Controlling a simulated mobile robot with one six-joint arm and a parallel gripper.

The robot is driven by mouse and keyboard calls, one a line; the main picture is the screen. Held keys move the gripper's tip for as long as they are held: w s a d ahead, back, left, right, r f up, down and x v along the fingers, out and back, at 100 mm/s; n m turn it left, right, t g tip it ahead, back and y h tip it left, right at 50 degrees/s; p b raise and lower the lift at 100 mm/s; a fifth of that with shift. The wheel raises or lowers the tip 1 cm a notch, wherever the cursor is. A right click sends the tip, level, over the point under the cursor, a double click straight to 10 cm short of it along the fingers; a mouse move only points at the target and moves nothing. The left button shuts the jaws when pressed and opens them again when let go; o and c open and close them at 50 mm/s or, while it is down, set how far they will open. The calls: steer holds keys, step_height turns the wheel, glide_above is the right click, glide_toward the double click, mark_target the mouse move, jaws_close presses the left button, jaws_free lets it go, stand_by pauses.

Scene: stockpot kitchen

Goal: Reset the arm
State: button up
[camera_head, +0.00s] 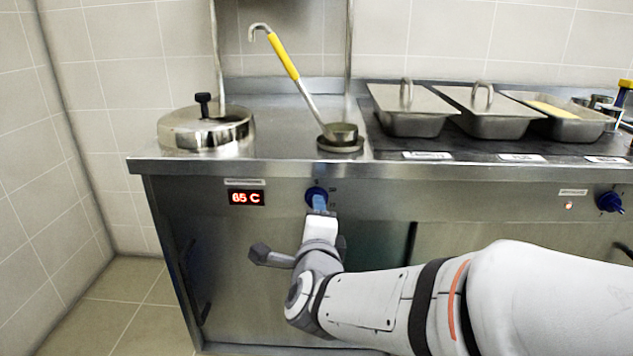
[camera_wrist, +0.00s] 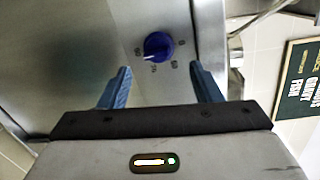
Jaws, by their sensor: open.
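My gripper (camera_head: 320,203) is in front of the stove's front panel, just below and close to a blue knob (camera_head: 316,194). In the wrist view my gripper (camera_wrist: 160,88) has its two blue fingers spread wide and nothing between them. The blue knob also shows in the wrist view (camera_wrist: 159,46), ahead of the fingertips and apart from them. Its white mark points to the lower left among printed numbers. My arm reaches in from the lower right of the head view.
A red display (camera_head: 246,198) reads 65 C. On the steel counter (camera_head: 280,169) stand a lidded pot (camera_head: 205,128), a yellow-handled ladle (camera_head: 285,58) and lidded trays (camera_head: 413,112). Another blue knob (camera_head: 609,202) is at right. Floor (camera_head: 130,318) at lower left is clear.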

steer(key=s+d+r+n+g+y+p, duration=0.1)
steer(key=s+d+r+n+g+p, duration=0.15)
steer(key=r+n+p, duration=0.55)
steer(key=s+d+r+n+g+y+p, duration=0.15)
steer(key=r+n+g+p, duration=0.35)
steer(key=p, duration=0.6)
steer(key=s+d+r+n+g+h+p, duration=0.3)
steer(key=s+d+r+n+g+p, duration=0.3)
steer(key=s+d+r+p, duration=0.5)
steer(key=s+r+g+p, duration=0.1)
steer(key=s+p, duration=0.2)
steer(key=p, duration=0.2)
steer(key=shift+s+d+n, duration=0.15)
steer(key=shift+d+n, duration=0.15)
